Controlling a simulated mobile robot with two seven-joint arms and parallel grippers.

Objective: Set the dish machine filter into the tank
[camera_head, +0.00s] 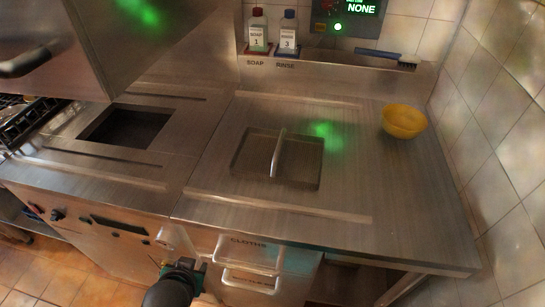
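The dish machine filter (304,162) looks like a shallow square metal tray with an upright bar handle across its middle. It lies on the steel counter right of the machine. The tank (125,127) is a dark rectangular opening in the steel top at left, below the raised hood. My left gripper (186,266) seems to be the dark one at the bottom edge, in front of the cabinet and well away from filter and tank. Its fingers are too small and dark to read. My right gripper is not in view.
A yellow bowl (404,121) sits at the counter's right. Soap (258,30) and rinse (288,33) bottles and a blue-handled brush (385,55) are on the back ledge. The steel hood (105,45) overhangs the upper left. Counter around the filter is clear.

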